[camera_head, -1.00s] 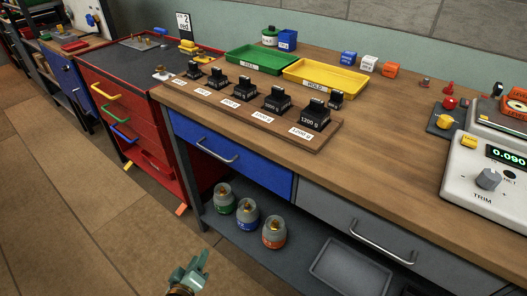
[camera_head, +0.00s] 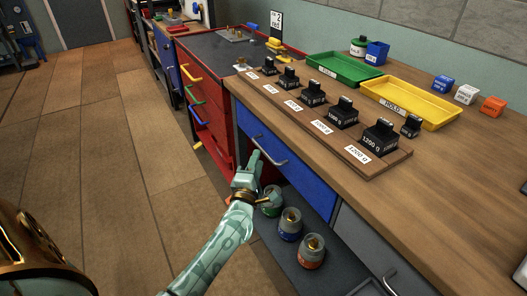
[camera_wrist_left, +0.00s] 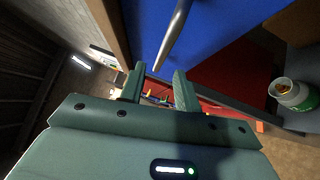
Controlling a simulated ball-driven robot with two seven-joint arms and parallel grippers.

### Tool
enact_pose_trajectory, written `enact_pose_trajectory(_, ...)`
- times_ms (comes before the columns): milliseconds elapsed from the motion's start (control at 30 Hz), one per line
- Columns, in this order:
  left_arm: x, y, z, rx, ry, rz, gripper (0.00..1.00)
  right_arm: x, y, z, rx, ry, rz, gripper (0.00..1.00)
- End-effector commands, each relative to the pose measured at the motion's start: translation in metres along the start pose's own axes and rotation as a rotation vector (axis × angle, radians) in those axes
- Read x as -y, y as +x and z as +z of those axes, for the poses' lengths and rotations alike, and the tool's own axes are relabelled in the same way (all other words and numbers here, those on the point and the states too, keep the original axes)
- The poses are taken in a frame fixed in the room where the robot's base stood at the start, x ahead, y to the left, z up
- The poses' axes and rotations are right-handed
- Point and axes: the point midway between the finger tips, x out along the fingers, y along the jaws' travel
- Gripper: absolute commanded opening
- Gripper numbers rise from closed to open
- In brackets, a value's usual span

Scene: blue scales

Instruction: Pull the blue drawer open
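The blue drawer (camera_head: 300,170) sits in the front of the wooden bench, and its face looks flush with the frame. Its silver bar handle (camera_head: 268,160) runs across the front. My left gripper (camera_head: 252,163) is in front of the handle's left part in the head view. In the left wrist view its two fingers (camera_wrist_left: 158,82) stand apart with nothing between them. The handle (camera_wrist_left: 173,35) lies just beyond the fingertips there, against the blue drawer front (camera_wrist_left: 215,25). My right gripper is not in view.
A red cabinet (camera_head: 212,115) stands to the left. Jars, including a blue-labelled one (camera_head: 290,225), stand on the shelf below the drawer. A grey drawer (camera_head: 365,245) is to its right. Black weights on a wooden board (camera_head: 400,158) sit above. The floor at left is clear.

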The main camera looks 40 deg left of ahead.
Motion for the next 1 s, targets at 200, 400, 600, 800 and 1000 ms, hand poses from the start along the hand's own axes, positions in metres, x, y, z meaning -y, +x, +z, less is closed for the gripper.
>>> enact_pose_trajectory(200,0.003,0.042,0.000,0.001,0.001,-0.001,0.32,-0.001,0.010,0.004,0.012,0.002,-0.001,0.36)
enact_pose_trajectory(400,0.001,0.057,0.000,0.001,0.002,-0.002,0.32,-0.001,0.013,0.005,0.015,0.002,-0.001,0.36)
enact_pose_trajectory(600,0.000,0.058,0.001,0.002,0.002,-0.001,0.32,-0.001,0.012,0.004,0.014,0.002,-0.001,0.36)
enact_pose_trajectory(800,0.000,0.058,0.000,0.001,0.002,-0.001,0.00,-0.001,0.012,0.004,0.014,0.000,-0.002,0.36)
enact_pose_trajectory(1000,0.000,0.058,0.000,0.001,0.003,-0.001,0.00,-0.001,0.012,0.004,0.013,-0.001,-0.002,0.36)
